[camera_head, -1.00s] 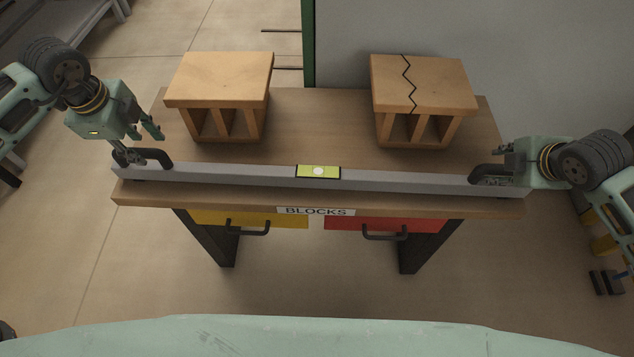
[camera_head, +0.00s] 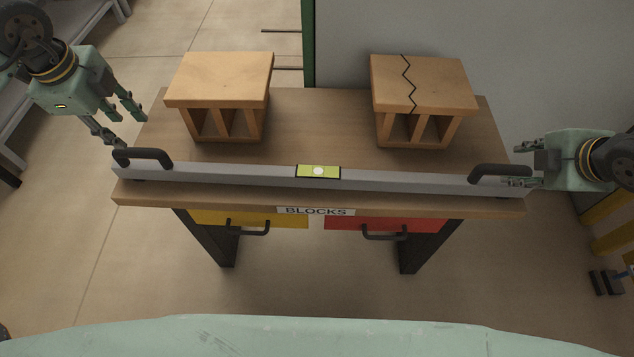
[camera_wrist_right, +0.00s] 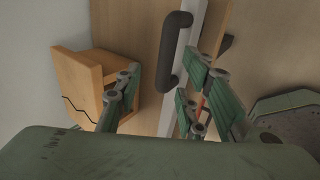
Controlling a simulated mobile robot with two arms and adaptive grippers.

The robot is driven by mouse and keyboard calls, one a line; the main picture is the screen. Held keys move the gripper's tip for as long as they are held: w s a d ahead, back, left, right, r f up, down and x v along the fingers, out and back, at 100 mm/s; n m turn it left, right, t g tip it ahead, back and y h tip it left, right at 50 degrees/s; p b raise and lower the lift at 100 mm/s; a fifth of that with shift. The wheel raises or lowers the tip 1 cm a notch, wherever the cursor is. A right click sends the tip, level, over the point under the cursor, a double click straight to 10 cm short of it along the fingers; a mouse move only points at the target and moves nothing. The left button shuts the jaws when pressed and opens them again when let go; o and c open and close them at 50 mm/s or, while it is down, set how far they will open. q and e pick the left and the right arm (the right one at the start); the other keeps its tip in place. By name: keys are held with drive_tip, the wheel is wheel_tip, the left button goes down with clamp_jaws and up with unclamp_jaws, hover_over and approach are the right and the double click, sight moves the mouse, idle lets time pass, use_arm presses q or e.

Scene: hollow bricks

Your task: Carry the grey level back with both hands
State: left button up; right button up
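The grey level (camera_head: 400,182) lies along the front of the wooden table, with a yellow-green vial in its middle and a black handle at each end. My left gripper (camera_head: 130,128) is open and empty, up and left of the left handle (camera_head: 143,157). My right gripper (camera_head: 522,163) is open and empty, just right of the right handle (camera_head: 499,172). In the right wrist view the handle (camera_wrist_right: 174,50) stands ahead of the spread fingers of my right gripper (camera_wrist_right: 160,95), apart from them.
Two hollow bricks stand on the table (camera_head: 320,130): a whole one (camera_head: 220,80) at left and one with a black zigzag crack (camera_head: 440,85) at right. Below the tabletop are a yellow drawer (camera_head: 290,219) and a red drawer (camera_head: 345,224). Bare tabletop lies between the bricks.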

drive_tip(key=v, duration=0.3)
drive_tip(key=shift+s+r, duration=0.2)
drive_tip(key=shift+r, duration=0.1)
idle(0.4)
